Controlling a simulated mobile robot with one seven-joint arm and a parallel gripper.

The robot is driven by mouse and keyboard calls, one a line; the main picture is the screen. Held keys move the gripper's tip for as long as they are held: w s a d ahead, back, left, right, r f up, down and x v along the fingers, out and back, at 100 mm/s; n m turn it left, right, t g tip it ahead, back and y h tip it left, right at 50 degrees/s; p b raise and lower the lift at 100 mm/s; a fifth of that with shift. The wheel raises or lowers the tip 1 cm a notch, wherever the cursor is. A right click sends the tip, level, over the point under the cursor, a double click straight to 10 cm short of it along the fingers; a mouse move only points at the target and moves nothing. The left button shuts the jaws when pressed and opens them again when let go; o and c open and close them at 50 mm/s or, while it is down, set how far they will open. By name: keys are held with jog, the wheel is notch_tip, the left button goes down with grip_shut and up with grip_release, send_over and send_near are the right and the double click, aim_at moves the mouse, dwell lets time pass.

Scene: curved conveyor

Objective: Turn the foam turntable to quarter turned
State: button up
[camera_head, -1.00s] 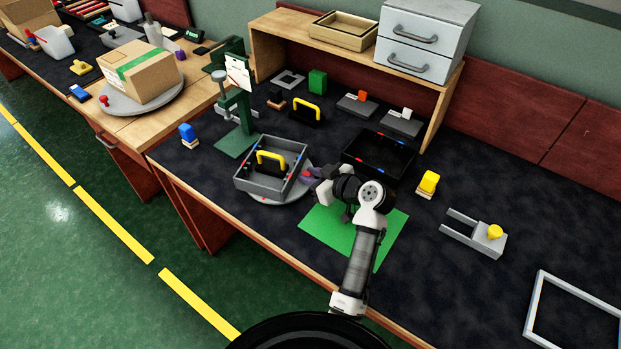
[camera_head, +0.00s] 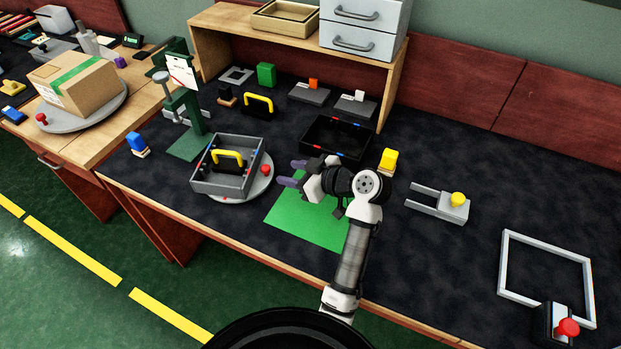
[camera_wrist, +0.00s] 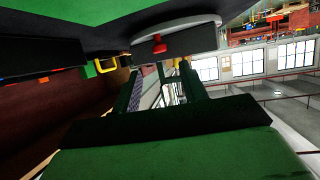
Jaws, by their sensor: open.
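A round grey turntable (camera_head: 243,196) lies on the dark bench left of my gripper, with a red knob (camera_head: 266,170) at its right edge. A grey tray (camera_head: 205,189) stands on it, holding a black-and-yellow handled tool (camera_head: 228,159). No foam can be made out. My gripper (camera_head: 291,173) is open and empty, a short way right of the knob, its fingers pointing left. In the wrist view the turntable's rim (camera_wrist: 185,28) and red knob (camera_wrist: 158,44) appear near the top, seen upside down.
A second turntable (camera_head: 92,120) with a red knob carries a cardboard box (camera_head: 75,82) at the left. A green stand (camera_head: 188,140) rises behind the tray. A green mat (camera_head: 300,222) lies below my gripper; a black tray (camera_head: 335,140) is behind it.

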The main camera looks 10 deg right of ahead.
jog(key=b+v, duration=0.1)
jog(key=v, duration=0.5)
